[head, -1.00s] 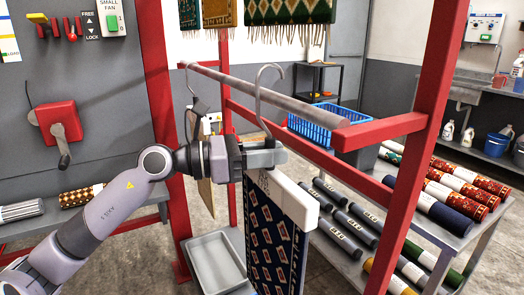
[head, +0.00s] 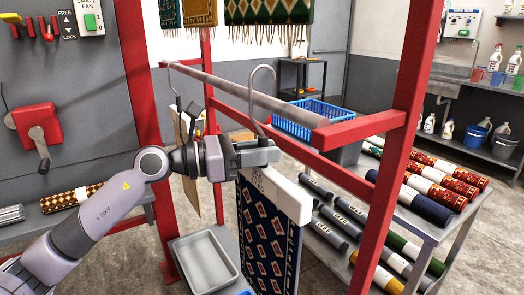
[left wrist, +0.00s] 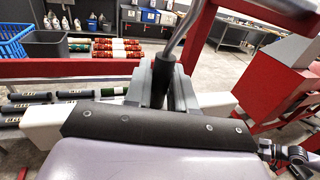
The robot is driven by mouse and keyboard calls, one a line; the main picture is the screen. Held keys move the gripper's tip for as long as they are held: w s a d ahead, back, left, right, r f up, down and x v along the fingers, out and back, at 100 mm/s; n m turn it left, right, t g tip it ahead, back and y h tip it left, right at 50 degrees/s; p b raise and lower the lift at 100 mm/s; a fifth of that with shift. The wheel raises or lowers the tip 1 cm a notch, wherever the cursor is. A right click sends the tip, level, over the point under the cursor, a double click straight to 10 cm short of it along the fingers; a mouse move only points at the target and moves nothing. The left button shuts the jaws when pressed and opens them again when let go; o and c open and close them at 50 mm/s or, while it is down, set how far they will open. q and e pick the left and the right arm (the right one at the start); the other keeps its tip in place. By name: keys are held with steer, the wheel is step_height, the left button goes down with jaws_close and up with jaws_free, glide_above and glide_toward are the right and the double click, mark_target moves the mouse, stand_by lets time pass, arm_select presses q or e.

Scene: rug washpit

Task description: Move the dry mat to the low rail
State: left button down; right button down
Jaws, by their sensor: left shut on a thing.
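My left gripper (head: 262,155) is shut on the dark stem of a hanger (head: 256,115). The hanger has a curved metal hook and a white crossbar (head: 285,195). A navy mat (head: 268,238) with cream and red diamonds hangs from the crossbar. The hook rises in front of the grey rail (head: 225,88) of the red frame, its bend above the rail. I cannot tell whether its tip is past the rail. The left wrist view shows the stem (left wrist: 163,80) between the fingers and part of the crossbar (left wrist: 50,125). My right gripper is not in view.
A tan panel (head: 188,160) hangs from another hanger at the rail's far end. A grey tray (head: 205,262) lies below. Red posts (head: 405,130) flank the space. A blue basket (head: 300,118) and rolled rugs (head: 440,180) lie behind and to the right.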

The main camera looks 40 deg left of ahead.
mark_target(256, 172)
arm_select(q)
steer(key=shift+f+b, duration=1.75)
steer(key=shift+f, duration=0.2)
steer(key=c, duration=0.9)
jaws_free()
steer(key=shift+o, duration=0.2)
steer(key=shift+s+a+f, duration=0.15)
steer(key=shift+s+a, duration=0.2)
steer(key=b+v, duration=0.2)
steer(key=v, duration=0.2)
steer(key=shift+s+a, duration=0.1)
steer(key=shift+s, duration=0.15)
steer(key=shift+s+a+r, duration=0.2)
steer(key=shift+s+a, duration=0.35)
steer(key=shift+s, duration=0.05)
